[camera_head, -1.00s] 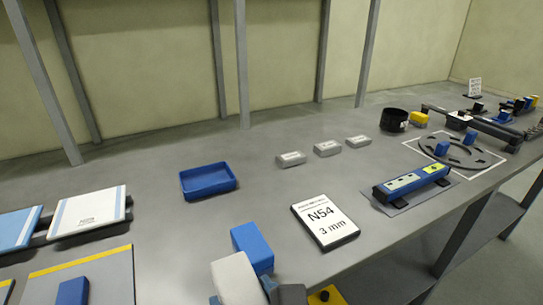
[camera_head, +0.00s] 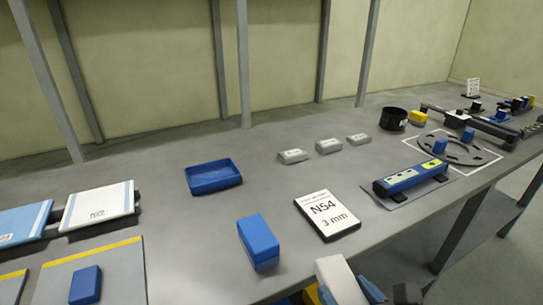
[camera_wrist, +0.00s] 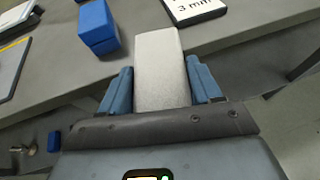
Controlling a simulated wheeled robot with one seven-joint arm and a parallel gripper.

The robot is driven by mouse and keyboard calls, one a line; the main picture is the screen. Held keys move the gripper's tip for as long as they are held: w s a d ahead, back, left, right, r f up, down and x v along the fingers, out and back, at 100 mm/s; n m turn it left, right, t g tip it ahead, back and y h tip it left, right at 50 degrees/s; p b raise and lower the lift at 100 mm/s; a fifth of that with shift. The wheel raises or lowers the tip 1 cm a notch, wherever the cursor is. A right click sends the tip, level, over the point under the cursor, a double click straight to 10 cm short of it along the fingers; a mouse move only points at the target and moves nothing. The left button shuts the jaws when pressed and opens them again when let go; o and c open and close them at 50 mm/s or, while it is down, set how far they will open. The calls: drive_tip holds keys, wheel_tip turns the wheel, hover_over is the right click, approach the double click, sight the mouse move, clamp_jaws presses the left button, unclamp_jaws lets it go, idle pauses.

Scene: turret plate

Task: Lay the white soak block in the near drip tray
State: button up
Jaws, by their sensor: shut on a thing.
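The white soak block (camera_head: 338,279) is in my gripper (camera_head: 348,291), at the bottom edge of the head view. In the wrist view, the pale block (camera_wrist: 158,65) lies between the two blue fingers of my gripper (camera_wrist: 160,78), which are shut on its sides. Its far end points towards the bench edge. A blue open tray (camera_head: 213,187) stands on the bench at centre left in the head view and looks empty. It is well left of and beyond my gripper. I see no second tray, so I cannot tell whether this is the near one.
A blue block (camera_head: 258,243) stands on the bench left of my gripper. Several pale small blocks (camera_head: 328,146) sit farther back. A blue and grey bar (camera_head: 410,178) is at right. Bench around the tray is clear.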

drive_tip(key=w+d+f+m+h, duration=0.1)
drive_tip(key=d+f, duration=0.3)
drive_tip(key=d, duration=0.4)
drive_tip(key=w+d+f+m+h, duration=0.1)
drive_tip(key=w+d+f, duration=0.3)
drive_tip(key=d, duration=0.4)
drive_tip(key=shift+w+f+m+h, duration=0.25)
drive_tip(key=shift+f+m+h, duration=0.05)
drive_tip(key=shift+h, duration=0.2)
drive_tip(key=shift+w+d+r, duration=0.1)
drive_tip(key=shift+r, duration=0.05)
drive_tip(key=s+a+f, duration=0.2)
drive_tip(key=a+f, duration=0.5)
drive_tip(key=f, duration=0.3)
drive_tip(key=shift+s+f, duration=0.2)
drive_tip(key=shift+f, duration=0.15)
drive_tip(key=shift+a, duration=0.1)
